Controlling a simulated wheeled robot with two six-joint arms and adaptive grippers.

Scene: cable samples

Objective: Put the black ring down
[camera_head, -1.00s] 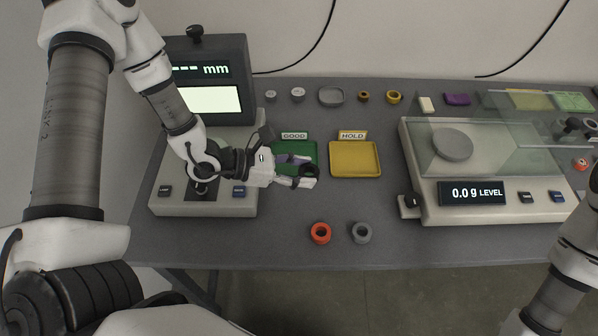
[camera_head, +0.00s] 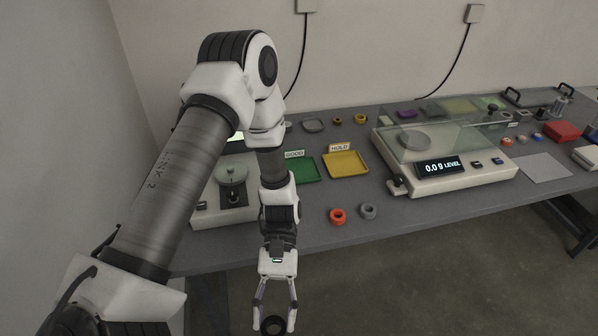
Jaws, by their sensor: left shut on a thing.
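A black ring (camera_head: 273,325) is between the fingertips of my left gripper (camera_head: 274,317), at the bottom of the head view. The gripper is shut on it, pointing down the picture, and shows in front of the table's near edge, over the floor. The ring's lower part is close to the picture's bottom edge. My right gripper is not in view.
The grey table (camera_head: 420,218) holds a red ring (camera_head: 338,216) and a grey ring (camera_head: 368,211) near its front edge. Behind them are a green GOOD tray (camera_head: 306,170) and a yellow HOLD tray (camera_head: 345,164). A scale (camera_head: 450,178) stands to the right, a measuring device (camera_head: 215,205) to the left.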

